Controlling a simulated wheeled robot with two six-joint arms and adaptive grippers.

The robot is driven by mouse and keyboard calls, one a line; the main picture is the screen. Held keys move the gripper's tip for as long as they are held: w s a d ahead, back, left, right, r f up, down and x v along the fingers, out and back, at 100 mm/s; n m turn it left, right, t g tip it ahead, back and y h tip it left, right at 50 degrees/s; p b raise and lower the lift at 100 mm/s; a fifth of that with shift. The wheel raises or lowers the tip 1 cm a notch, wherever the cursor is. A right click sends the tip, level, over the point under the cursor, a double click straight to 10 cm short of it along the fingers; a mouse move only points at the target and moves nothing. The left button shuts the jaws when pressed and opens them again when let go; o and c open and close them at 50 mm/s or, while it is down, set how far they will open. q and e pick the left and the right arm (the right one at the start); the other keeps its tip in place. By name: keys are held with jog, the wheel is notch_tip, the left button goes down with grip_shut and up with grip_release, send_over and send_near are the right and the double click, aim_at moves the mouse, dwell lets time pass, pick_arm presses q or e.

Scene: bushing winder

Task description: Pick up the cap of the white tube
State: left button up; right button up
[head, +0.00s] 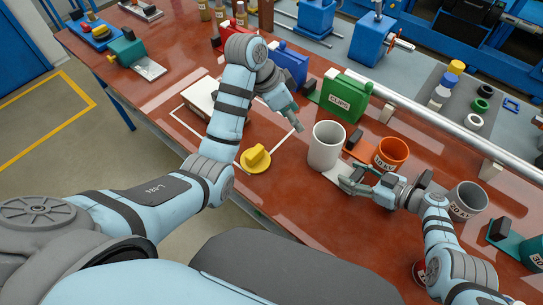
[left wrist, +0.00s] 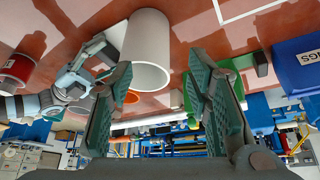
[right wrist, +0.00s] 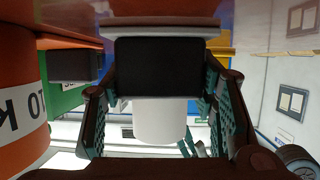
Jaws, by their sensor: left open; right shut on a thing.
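The white tube (head: 326,147) stands upright and open-topped on the table; it also shows in the left wrist view (left wrist: 148,50). A yellow cap (head: 256,159) with a raised grip lies on the table to its left; I cannot tell whether it belongs to the tube. My left gripper (head: 288,112) is open and empty, beyond the cap and left of the tube. My right gripper (head: 352,180) is shut on a black block (right wrist: 158,68) in front of the tube. The white tube (right wrist: 160,122) stands behind that block in the right wrist view.
An orange tube (head: 391,153) and a grey tube (head: 467,200) stand to the right. A green bin (head: 344,102) and a blue bin (head: 292,66) stand behind. A white box (head: 201,96) lies left, beside my left arm. The table between cap and white tube is clear.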

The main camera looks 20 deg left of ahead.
aim_at(254, 152)
pick_arm(q)
jog(key=s+a+f+n+t+y, duration=0.1)
jog(key=s+a+f+n, duration=0.2)
jog(key=s+a, duration=0.15)
jog(key=s+a+f+n+y, duration=0.1)
jog(key=s+a+f+n, duration=0.2)
jog(key=a, duration=0.3)
jog(key=shift+y, duration=0.3)
jog(key=x, duration=1.1)
jog(key=shift+a, duration=0.15)
grip_shut()
